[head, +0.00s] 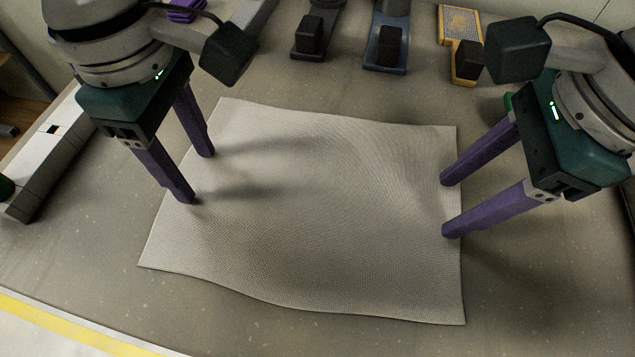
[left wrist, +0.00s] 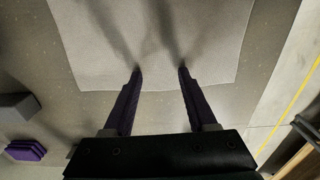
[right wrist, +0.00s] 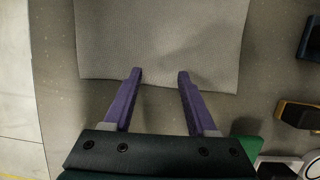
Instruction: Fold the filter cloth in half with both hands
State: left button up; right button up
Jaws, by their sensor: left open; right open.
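The filter cloth (head: 310,220) is a pale grey woven sheet lying spread out on the table, with slight waves near its right side and front edge. My left gripper (head: 201,178) is open over the cloth's left edge, its purple fingers pointing down. In the left wrist view the cloth (left wrist: 160,40) passes under the fingertips (left wrist: 160,70). My right gripper (head: 447,208) is open at the cloth's right edge. In the right wrist view the cloth's edge (right wrist: 160,50) lies between and just under the fingertips (right wrist: 160,74). I cannot tell whether any fingertip touches the cloth.
At the back stand a dark tool (head: 309,40), a blue tool (head: 386,45) and a yellow tool (head: 460,40). A purple stack (head: 186,10) is at the back left. A pale long block (head: 40,165) lies on the left. The table in front of the cloth is clear to the yellow stripe (head: 60,322).

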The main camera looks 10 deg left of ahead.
pick_arm(q)
jog(key=shift+c, duration=0.2)
pick_arm(e)
jog(key=shift+f, duration=0.1)
jog(key=shift+c, duration=0.2)
pick_arm(q)
jog(key=shift+f, duration=0.1)
grip_shut()
pick_arm(e)
grip_shut()
dwell(0.4)
